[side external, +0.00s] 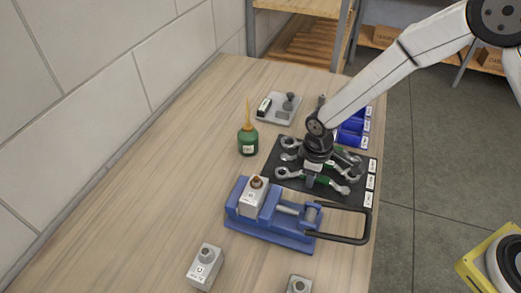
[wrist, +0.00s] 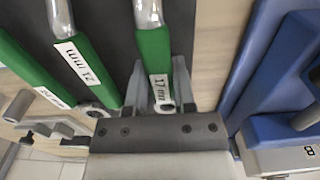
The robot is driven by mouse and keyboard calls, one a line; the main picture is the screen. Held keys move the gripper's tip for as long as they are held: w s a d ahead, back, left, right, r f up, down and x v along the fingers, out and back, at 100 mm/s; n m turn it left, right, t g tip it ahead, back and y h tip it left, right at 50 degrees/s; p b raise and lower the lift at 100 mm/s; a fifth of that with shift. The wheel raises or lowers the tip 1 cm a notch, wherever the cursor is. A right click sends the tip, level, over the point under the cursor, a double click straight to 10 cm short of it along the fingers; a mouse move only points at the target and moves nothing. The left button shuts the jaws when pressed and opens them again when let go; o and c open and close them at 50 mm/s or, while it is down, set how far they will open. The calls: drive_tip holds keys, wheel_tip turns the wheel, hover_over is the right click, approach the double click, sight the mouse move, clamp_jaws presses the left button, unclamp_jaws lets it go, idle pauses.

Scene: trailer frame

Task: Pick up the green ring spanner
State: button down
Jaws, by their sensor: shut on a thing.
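The spanner with a green sleeve marked "17 mm" (wrist: 154,55) lies between the two fingers of my gripper (wrist: 157,88) in the wrist view. My gripper is shut on this green sleeve, close to the tool mat. The spanner's far end runs out of the top of the wrist view. In the side view my gripper (side external: 313,181) is over the spanner nearest the blue vise, its green sleeve (side external: 324,180) partly hidden. Two more green-sleeved spanners lie to the left in the wrist view, one with a "mm" label (wrist: 75,60).
The blue vise (side external: 271,239) with a long black handle stands close beside the mat (side external: 364,165). A green oil can (side external: 248,141), a grey tray (side external: 268,117) and blue bins (side external: 351,135) stand behind. Grey blocks (side external: 205,268) are in front. The left of the bench is clear.

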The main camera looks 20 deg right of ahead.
drive_tip(key=shift+r, duration=1.5)
drive_tip(key=s+d+r, duration=0.4)
drive_tip(key=s+r, duration=0.5)
drive_tip(key=s, duration=0.4)
drive_tip(key=shift+s+r, duration=0.2)
drive_tip(key=shift+r, duration=0.2)
drive_tip(key=c, duration=1)
unclamp_jaws()
clamp_jaws()
